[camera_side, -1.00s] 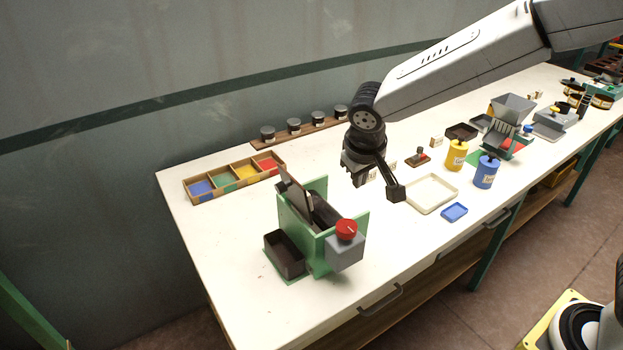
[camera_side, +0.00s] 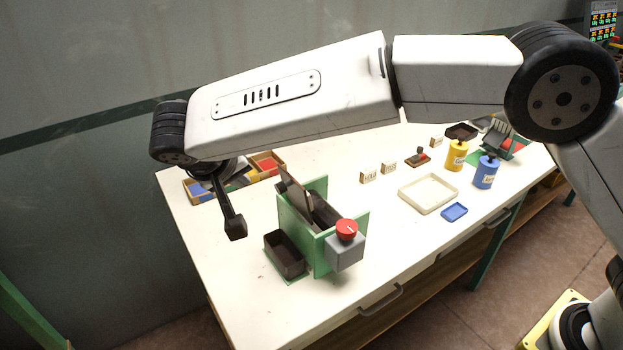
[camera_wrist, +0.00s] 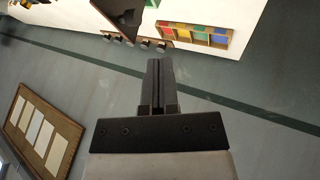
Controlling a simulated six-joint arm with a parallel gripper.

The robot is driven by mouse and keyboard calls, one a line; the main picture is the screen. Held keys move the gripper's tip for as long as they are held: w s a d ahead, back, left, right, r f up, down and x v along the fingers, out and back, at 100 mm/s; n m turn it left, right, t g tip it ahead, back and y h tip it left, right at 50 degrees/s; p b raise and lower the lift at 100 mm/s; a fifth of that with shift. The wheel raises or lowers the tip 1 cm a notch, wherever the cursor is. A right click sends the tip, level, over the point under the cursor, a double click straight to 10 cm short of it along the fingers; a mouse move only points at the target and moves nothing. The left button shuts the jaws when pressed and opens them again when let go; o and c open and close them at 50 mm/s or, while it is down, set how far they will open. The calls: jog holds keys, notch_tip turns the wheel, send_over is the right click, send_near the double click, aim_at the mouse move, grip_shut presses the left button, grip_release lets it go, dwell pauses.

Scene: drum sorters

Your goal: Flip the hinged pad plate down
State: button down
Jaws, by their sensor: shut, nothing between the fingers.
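The green-framed drum device (camera_side: 320,262) stands on the near left part of the table in the side view. A grey-brown plate (camera_side: 298,201), which looks like the hinged pad plate, stands raised and tilted between the green walls. A dark drum-like part lies beside it, partly hidden by the frame. My gripper (camera_wrist: 159,64) is shut and empty in the wrist view, with the wall behind its fingers.
A red knob (camera_side: 347,229) on a grey box sits at the device's front, and a dark bin (camera_side: 285,257) at its left. A four-colour tray (camera_wrist: 195,36) lies by the wall.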

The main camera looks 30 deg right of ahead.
jog(key=a, duration=0.1)
jog(key=s+a, duration=0.1)
jog(key=a, duration=0.1)
jog(key=shift+s+a+r, duration=0.15)
jog(key=shift+s+a, duration=0.05)
jog(key=shift+s, duration=0.1)
jog(key=w+d+f, duration=0.4)
jog(key=d+f, duration=0.3)
jog(key=d, duration=0.2)
dwell(0.8)
dwell(0.4)
jog(key=shift+d+r, duration=0.2)
